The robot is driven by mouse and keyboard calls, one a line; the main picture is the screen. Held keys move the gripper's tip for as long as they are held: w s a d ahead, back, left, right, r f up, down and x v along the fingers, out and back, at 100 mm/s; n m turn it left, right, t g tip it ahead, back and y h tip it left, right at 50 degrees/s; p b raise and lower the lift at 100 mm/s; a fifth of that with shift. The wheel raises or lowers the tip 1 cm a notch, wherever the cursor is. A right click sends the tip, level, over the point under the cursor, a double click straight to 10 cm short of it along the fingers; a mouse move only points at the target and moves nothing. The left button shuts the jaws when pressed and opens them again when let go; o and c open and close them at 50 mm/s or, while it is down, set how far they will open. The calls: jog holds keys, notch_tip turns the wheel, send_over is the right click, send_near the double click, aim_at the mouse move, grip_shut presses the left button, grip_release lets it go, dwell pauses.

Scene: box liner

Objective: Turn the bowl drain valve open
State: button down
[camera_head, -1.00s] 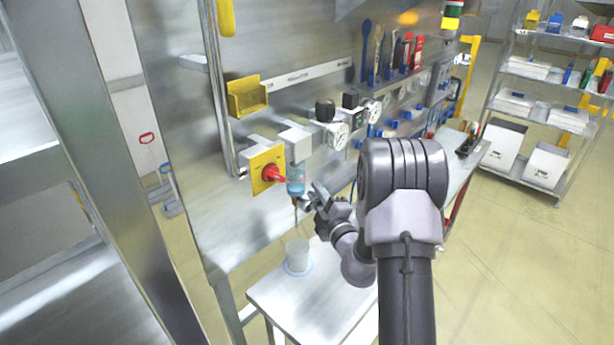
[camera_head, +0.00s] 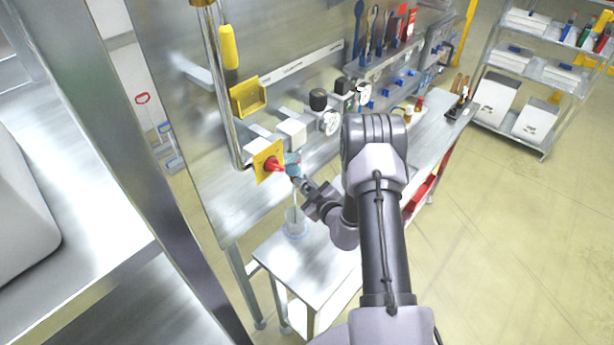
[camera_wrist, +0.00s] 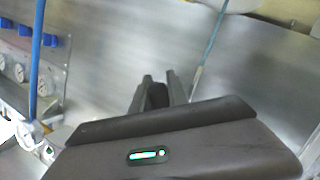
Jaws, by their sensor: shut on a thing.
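The blue filter bowl (camera_head: 293,162) hangs under a grey unit on the wall panel. The drain valve at its lower end is small and mostly hidden by my gripper, so its turn cannot be read. My gripper (camera_head: 298,184) is at the underside of the bowl, reaching in from the right. In the wrist view, the fingers of my gripper (camera_wrist: 158,88) stand close together around a small dark part, shut on it; by its place it is the drain valve. A clear cup (camera_head: 296,222) stands below on the bench.
A red rotary handle (camera_head: 272,165) on a yellow plate sits just left of the bowl. The steel bench (camera_head: 315,265) is clear in front of the cup.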

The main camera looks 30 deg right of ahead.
jog(key=shift+a+f, duration=0.1)
jog(key=shift+a, duration=0.05)
dwell(0.4)
jog(key=c, duration=1.3)
grip_release()
